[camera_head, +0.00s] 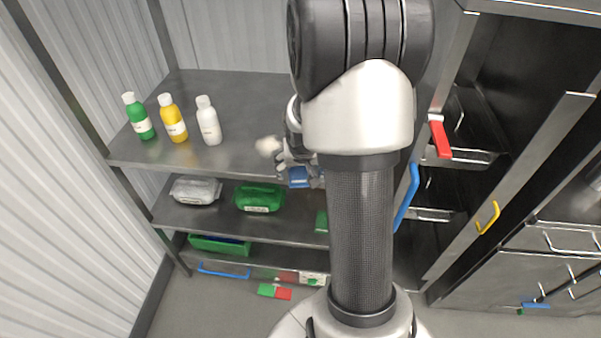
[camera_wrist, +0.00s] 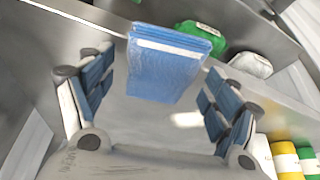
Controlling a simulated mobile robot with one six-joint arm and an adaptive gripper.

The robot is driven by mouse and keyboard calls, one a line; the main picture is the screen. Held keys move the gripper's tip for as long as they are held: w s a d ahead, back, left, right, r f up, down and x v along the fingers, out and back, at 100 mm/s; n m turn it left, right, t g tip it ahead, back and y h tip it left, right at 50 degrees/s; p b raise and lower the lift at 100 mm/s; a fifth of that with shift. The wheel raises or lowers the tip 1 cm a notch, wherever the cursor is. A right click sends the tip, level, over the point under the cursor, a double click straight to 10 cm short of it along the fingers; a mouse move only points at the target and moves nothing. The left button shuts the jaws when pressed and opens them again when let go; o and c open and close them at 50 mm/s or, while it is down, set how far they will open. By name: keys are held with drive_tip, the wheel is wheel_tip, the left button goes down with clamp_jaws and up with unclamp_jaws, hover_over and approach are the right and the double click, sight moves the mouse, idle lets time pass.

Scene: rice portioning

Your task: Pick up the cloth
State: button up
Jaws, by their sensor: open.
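The cloth (camera_wrist: 168,68) is a blue folded stack with a pale band near its top edge. In the wrist view it lies at the edge of the grey metal shelf top (camera_wrist: 150,118), between and beyond the fingertips. My gripper (camera_wrist: 158,66) is open, with one blue-padded finger on each side and nothing held. In the head view a blue patch (camera_head: 299,177), which looks like the cloth, shows at the shelf's front edge. My gripper (camera_head: 290,158) is just above and beside it, partly hidden by my arm.
Green (camera_head: 139,117), yellow (camera_head: 172,119) and white (camera_head: 208,122) bottles stand on the shelf top at left. Grey (camera_head: 196,190) and green (camera_head: 259,198) packs lie on the shelf below. A cabinet with a red handle (camera_head: 440,139) stands at right. The shelf top between bottles and gripper is mostly clear.

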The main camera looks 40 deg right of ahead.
drive_tip(key=shift+f, duration=0.1)
drive_tip(key=shift+c, duration=0.2)
drive_tip(key=shift+s, duration=0.1)
drive_tip(key=c, duration=1)
